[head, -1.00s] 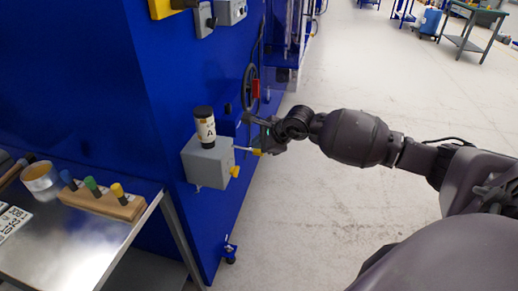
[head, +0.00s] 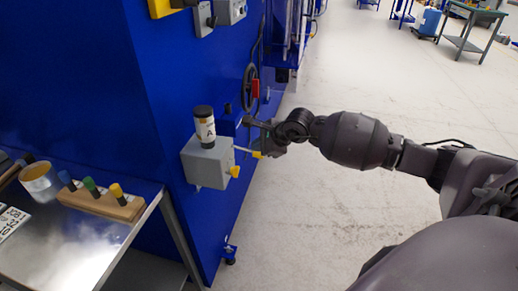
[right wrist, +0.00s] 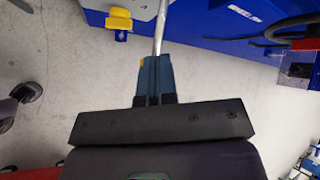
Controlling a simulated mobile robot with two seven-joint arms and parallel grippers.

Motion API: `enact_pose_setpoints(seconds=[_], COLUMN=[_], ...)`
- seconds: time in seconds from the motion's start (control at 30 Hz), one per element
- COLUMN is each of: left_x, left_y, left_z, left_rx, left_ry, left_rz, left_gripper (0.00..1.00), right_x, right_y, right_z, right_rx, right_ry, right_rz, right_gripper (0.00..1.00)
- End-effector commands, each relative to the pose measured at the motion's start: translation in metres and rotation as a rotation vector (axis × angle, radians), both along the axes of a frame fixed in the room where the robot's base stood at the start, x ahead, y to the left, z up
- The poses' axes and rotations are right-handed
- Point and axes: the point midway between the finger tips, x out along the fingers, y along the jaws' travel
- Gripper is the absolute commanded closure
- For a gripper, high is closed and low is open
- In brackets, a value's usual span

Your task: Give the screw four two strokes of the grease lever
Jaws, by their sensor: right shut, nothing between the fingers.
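The grease pump is a grey box (head: 208,163) on the side of the blue machine, with a cartridge (head: 205,127) marked A upright on top. Its lever (head: 245,150) is a thin metal rod reaching right from the box to a yellow tip. My right gripper (head: 262,142) is at the lever's outer end, its fingers shut and empty. In the right wrist view the shut fingers (right wrist: 153,80) point up along the rod (right wrist: 160,30), and a bit of yellow grip shows at their left edge. Whether they touch it I cannot tell. My left gripper is out of view.
A yellow knob (head: 234,171) sticks out low on the box. A red-handled handwheel (head: 250,88) is on the machine behind. A steel table (head: 90,240) at left holds a wooden block (head: 115,206) with coloured-capped pieces and a tin (head: 39,181).

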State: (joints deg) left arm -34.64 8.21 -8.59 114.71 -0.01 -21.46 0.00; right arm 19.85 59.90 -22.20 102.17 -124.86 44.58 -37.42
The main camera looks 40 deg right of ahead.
Motion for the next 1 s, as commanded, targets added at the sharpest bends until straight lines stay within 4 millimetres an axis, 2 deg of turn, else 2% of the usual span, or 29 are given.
enact_pose_setpoints(seconds=[0.5, 1.0], left_x=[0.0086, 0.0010], left_y=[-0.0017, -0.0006], left_z=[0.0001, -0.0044], left_rx=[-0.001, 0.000], left_ry=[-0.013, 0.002], left_rz=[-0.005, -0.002], left_gripper=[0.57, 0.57], right_x=[-0.0007, -0.0009], right_y=[-0.0004, -0.0005], right_z=[-0.0072, -0.0095], right_rx=[-0.001, -0.001], right_ry=[0.004, 0.004], right_rz=[-0.001, -0.001], right_gripper=[1.00, 1.00])
